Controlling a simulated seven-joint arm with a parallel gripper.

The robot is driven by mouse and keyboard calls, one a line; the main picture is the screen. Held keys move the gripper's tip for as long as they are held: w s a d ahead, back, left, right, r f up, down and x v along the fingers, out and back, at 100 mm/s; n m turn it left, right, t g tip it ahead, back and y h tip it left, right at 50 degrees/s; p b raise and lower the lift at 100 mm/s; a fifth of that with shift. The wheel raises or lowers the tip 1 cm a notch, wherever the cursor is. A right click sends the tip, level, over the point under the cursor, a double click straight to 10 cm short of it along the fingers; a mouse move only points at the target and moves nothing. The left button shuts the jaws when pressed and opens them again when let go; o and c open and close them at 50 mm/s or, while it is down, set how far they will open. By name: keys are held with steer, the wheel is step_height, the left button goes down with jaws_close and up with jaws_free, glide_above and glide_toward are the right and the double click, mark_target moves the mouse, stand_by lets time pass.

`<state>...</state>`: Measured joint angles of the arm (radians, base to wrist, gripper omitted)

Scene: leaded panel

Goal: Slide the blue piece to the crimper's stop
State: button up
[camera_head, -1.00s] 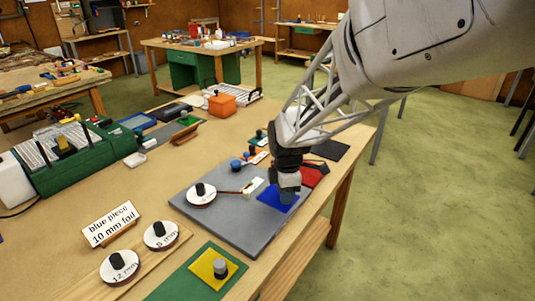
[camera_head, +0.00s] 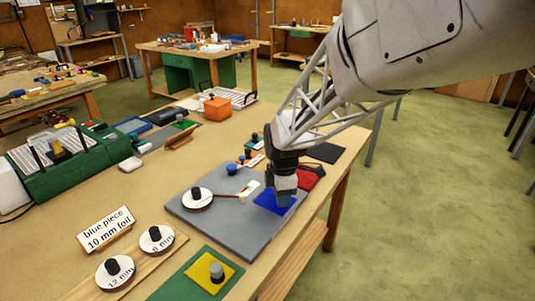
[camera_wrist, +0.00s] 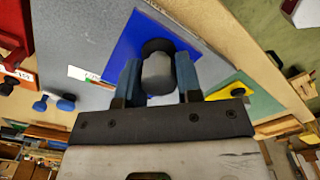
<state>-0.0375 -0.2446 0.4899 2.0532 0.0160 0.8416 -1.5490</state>
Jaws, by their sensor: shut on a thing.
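The blue piece (camera_head: 270,203) lies flat near the right edge of the grey board (camera_head: 222,228). It also shows in the wrist view (camera_wrist: 130,42). My gripper (camera_head: 283,193) is over the piece. In the wrist view its fingers (camera_wrist: 158,80) are shut on the piece's dark and grey knob, one on each side. A foil reel (camera_head: 197,199) with a dark knob stands on the board. A thin reddish strip runs from it toward a small pale part (camera_head: 251,187), perhaps the crimper, just left of the piece. I cannot tell whether the piece touches it or where the stop is.
A red piece (camera_head: 308,178) sits behind my gripper. Two more reels, one marked 12 mm (camera_head: 115,272), and a sign (camera_head: 106,229) reading "blue piece 10 mm foil" stand front left. A yellow piece (camera_head: 207,272) lies on a green mat. The board's front part is clear.

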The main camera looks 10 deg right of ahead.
steer(key=w+d+r+m, duration=0.2)
steer(key=w+d+m, duration=0.4)
steer(key=d, duration=0.5)
steer(key=w+d+r+m, duration=0.2)
steer(key=w+d+m, duration=0.3)
steer(key=d, duration=0.6)
steer(key=w+d+r+m, duration=0.1)
steer(key=d+m, duration=0.4)
steer(key=d, duration=0.8)
steer(key=w+d+r+m, duration=0.15)
steer(key=d+m, duration=0.35)
steer(key=d, duration=0.8)
steer(key=w+a+f+n, duration=0.1)
steer(key=a+f+n, duration=0.1)
steer(key=a+n, duration=0.5)
steer(key=w+a+f+n, duration=0.1)
steer(key=a+n, duration=0.6)
steer(key=a, duration=0.9)
steer(key=w+a+f+n, duration=0.2)
steer(key=a+n, duration=0.5)
steer(key=a, duration=0.4)
steer(key=shift+w+a+f, duration=0.2)
steer(key=shift+a+f, duration=0.05)
steer(key=shift+f, duration=0.05)
steer(key=shift+f, duration=0.1)
steer(key=shift+f, duration=2.6)
steer(key=shift+f, duration=0.3)
